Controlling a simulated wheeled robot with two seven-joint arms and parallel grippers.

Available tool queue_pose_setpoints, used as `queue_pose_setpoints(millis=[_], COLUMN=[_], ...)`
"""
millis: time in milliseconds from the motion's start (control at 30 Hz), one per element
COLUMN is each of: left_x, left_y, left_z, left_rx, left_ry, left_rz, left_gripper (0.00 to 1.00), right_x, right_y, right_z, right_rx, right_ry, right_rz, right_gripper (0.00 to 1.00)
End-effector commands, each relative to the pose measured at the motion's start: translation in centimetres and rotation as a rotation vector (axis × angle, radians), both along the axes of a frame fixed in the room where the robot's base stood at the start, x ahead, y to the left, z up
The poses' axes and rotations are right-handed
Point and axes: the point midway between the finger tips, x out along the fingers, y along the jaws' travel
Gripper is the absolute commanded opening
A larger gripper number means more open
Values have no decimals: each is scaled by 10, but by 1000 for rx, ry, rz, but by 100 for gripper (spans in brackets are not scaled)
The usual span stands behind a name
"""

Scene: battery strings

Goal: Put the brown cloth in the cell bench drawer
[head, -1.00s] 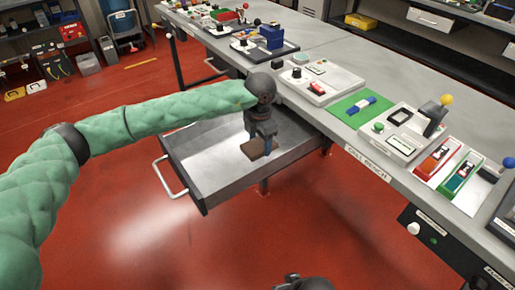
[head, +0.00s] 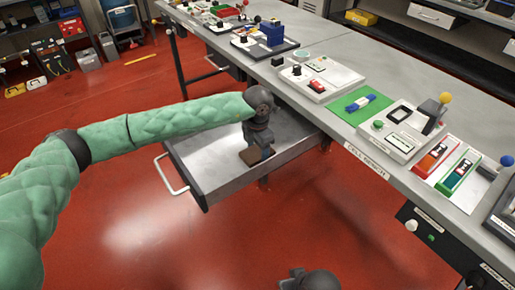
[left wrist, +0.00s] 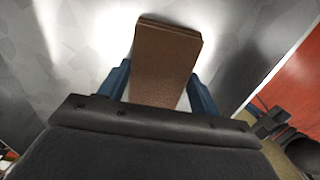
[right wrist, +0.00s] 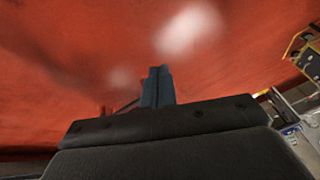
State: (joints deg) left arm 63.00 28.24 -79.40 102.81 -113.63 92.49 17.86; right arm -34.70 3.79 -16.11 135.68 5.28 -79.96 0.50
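The brown cloth (left wrist: 165,60) is a flat folded piece between the two blue fingers of my left gripper (left wrist: 160,82), which touch its sides. In the head view, my left gripper (head: 255,155) reaches down inside the open cell bench drawer (head: 210,175), and only a small part of the cloth (head: 249,156) shows at its fingertips. The cloth is low, close to the drawer floor; I cannot tell if it touches. My right gripper (right wrist: 157,87) is shut and empty over the red floor, low in the head view.
The bench top (head: 350,48) above the drawer carries devices, a green mat (head: 352,108) with a blue item, and a panel with a yellow-knobbed lever (head: 438,110). The drawer's front handle (head: 170,178) points left. The red floor in front is clear.

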Motion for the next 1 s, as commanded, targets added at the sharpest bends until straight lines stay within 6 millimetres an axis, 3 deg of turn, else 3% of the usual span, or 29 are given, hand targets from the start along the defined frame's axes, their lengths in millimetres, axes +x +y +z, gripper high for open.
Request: queue_pose_setpoints(millis=[33, 100, 533, 767, 933, 1000], left_x=[0, 0, 1, 1, 1, 1], left_y=[0, 0, 0, 0, 0, 0], left_z=[0, 0, 7, 45, 78, 90], left_rx=[0, 0, 0, -2, -1, -2], left_ry=[0, 0, -1, -4, -3, -3], left_rz=[0, 0, 0, 0, -1, 0], left_gripper=[73, 85, 85, 85, 85, 85], right_x=[0, -1, 1, 6, 6, 7], right_y=[1, 1, -2, 8, 23, 25], right_z=[-2, -4, 3, -7, -23, -38], right_rx=[0, -1, -4, 26, 52, 53], right_ry=[3, 6, 1, -31, -45, -53], right_rz=[1, 2, -1, 1, 13, 10], right_gripper=[0, 0, 0, 0, 0, 0])
